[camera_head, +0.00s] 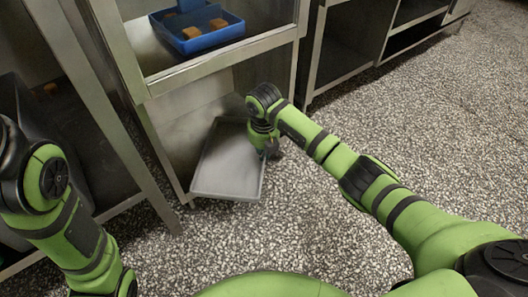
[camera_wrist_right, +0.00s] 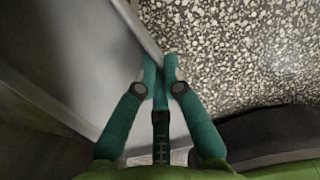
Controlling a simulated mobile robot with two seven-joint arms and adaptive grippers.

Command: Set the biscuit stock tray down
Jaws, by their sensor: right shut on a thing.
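The biscuit stock tray (camera_head: 228,170) is a flat grey tray with a low rim, and its visible surface is bare. It is at the front of the metal unit, low down, with its near end out over the speckled floor. I cannot tell whether anything supports it from below. My right gripper (camera_head: 269,149) is shut on the tray's right edge. In the right wrist view the fingers (camera_wrist_right: 161,68) close on the rim of the tray (camera_wrist_right: 75,50). My left arm shows at the left, but its gripper is out of view.
A blue tray (camera_head: 197,30) with several orange-brown blocks stands on the metal unit's upper shelf (camera_head: 220,62). A metal leg (camera_head: 110,120) stands left of the grey tray. More metal units (camera_head: 345,45) line the back. The speckled floor (camera_head: 440,130) at the right is clear.

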